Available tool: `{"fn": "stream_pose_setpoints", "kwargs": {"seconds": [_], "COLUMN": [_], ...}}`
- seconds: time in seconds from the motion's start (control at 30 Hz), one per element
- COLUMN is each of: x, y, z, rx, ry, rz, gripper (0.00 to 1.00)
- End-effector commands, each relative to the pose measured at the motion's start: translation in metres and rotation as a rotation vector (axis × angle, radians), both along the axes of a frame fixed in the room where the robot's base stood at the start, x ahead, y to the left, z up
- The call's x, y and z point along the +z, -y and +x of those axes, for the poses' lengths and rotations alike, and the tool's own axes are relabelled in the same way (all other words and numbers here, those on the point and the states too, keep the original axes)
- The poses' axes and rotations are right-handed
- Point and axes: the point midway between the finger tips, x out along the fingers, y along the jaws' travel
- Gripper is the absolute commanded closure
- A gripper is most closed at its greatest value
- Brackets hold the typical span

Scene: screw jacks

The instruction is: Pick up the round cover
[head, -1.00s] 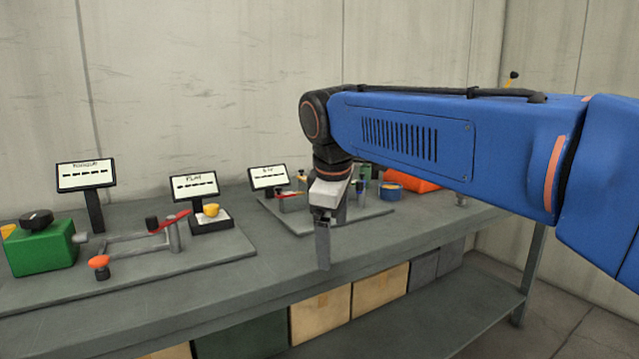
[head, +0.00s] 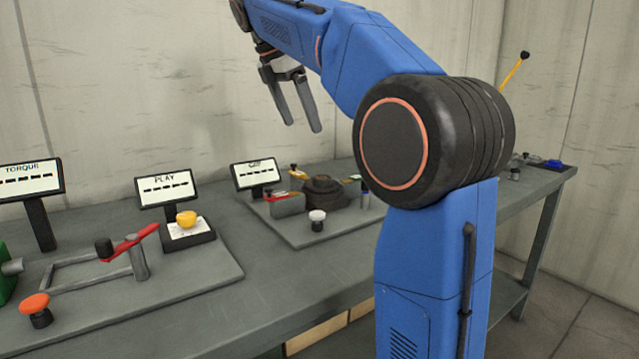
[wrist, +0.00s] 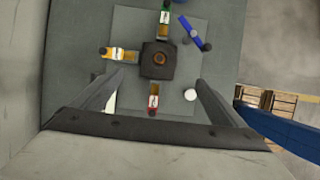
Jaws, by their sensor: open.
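My gripper (head: 302,126) is open and empty, high above the bench in the head view, fingers pointing down. In the wrist view its two fingers stand wide apart on either side of a dark squarish block (wrist: 158,68) with a small brown round part on top. The same dark, round-looking device (head: 325,190) sits on the rear plate in the head view. I cannot tell for certain which piece is the round cover. A white round cap (head: 317,216) stands at the plate's near edge; it also shows in the wrist view (wrist: 190,95).
Clamps with green, yellow and red parts surround the block; a blue bar (wrist: 189,29) lies beside it. A PLAY screen (head: 166,188), a yellow button (head: 186,218), a red lever (head: 129,243) and an orange knob (head: 35,304) stand to the left. My arm hides part of the bench.

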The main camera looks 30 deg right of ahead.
Motion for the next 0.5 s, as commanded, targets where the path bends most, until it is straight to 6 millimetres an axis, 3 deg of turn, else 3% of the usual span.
{"fn": "stream_pose_setpoints", "kwargs": {"seconds": [0.5], "x": [-0.083], "y": [0.034], "z": [0.0], "rx": [-0.003], "ry": [-0.001], "rz": [0.001], "gripper": [0.06]}}
